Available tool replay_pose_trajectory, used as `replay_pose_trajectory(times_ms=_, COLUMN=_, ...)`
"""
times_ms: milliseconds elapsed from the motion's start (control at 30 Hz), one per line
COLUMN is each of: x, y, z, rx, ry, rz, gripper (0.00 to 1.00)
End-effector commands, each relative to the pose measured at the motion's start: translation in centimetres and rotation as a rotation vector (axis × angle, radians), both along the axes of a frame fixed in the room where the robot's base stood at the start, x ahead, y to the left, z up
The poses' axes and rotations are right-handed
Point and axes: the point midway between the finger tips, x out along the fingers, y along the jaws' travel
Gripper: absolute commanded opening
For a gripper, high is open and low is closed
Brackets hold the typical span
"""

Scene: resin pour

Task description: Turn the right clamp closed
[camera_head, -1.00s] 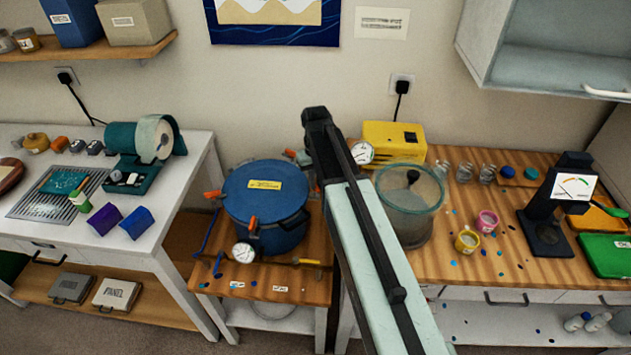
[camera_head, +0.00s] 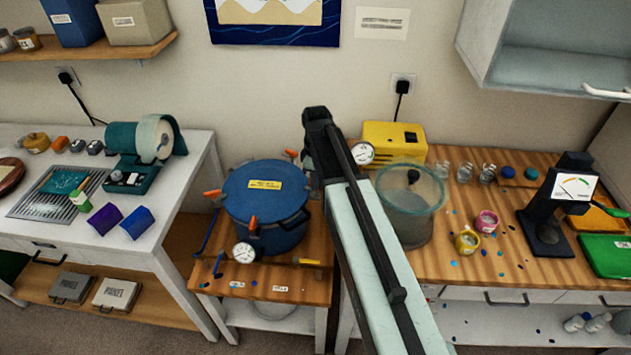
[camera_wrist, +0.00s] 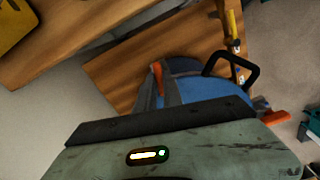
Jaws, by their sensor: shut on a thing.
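The blue pressure pot (camera_head: 265,205) stands on the low wooden bench with its lid on. Orange-handled clamps show at its left (camera_head: 212,194), its front (camera_head: 253,223) and its back (camera_head: 291,153). The right clamp is hidden behind my arm in the head view. In the wrist view, an orange clamp handle (camera_wrist: 157,75) sits between the fingers of my gripper (camera_wrist: 160,92), at the edge of the blue lid (camera_wrist: 208,88). My gripper is shut on this handle. Whether the clamp is fully turned cannot be seen.
A black pot handle (camera_wrist: 236,68) is close to my fingers in the wrist view. A pressure gauge (camera_head: 243,252) sits at the pot's front. The yellow pump (camera_head: 394,143) and a clear chamber (camera_head: 410,210) stand just right of my arm.

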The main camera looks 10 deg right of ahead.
Motion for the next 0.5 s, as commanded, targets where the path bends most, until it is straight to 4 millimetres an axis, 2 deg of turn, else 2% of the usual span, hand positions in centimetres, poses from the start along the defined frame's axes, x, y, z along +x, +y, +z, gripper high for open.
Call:
replay_pose_trajectory(times_ms=200, x=0.09, y=-0.01, z=0.02, rx=0.0, ry=-0.002, rz=0.127, gripper=0.0)
replay_pose_trajectory(times_ms=500, x=0.1, y=-0.02, z=0.02, rx=0.001, ry=-0.003, rz=0.213, gripper=0.0)
